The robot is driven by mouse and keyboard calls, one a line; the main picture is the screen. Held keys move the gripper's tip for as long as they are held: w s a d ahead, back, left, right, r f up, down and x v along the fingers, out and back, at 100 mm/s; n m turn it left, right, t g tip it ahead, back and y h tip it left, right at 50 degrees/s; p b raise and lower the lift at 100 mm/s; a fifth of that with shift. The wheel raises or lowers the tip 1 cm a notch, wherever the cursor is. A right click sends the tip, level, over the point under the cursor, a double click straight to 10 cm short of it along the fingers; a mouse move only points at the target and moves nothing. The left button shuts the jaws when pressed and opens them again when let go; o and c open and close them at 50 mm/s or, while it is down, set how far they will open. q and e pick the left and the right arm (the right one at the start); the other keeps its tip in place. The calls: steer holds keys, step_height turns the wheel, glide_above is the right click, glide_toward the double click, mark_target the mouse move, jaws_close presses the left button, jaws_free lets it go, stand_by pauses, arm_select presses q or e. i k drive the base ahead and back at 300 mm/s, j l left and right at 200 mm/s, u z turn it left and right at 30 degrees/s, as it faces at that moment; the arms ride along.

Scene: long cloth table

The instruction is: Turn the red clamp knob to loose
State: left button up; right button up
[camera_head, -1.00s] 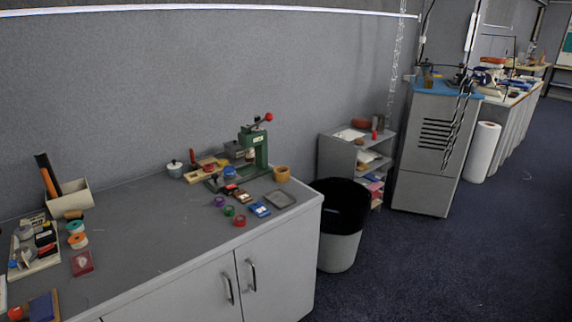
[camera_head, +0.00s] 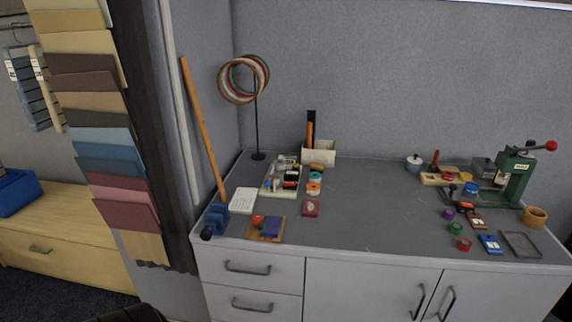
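A small orange-red knob (camera_head: 257,219) shows on a wooden board (camera_head: 254,237) near the front left of the grey table. A blue block (camera_head: 271,226) sits on the same board, right of the knob. The knob is too small to tell whether it is tight or loose. Left of the board, a blue clamp-like tool (camera_head: 216,214) with a black knob (camera_head: 206,234) sits at the table's left front corner. Another red ball knob (camera_head: 551,146) tops the lever of a green press (camera_head: 513,176) at the right. Neither of my grippers is in view.
The grey table (camera_head: 365,215) has a bare middle. Hanging fabric samples (camera_head: 105,150) and a yellow cabinet (camera_head: 65,225) are left.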

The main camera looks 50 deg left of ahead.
mark_target(256, 219)
steer(key=u, duration=1.55)
steer(key=j+z, duration=0.25)
steer(key=j, duration=0.45)
steer(key=i+j, duration=0.05)
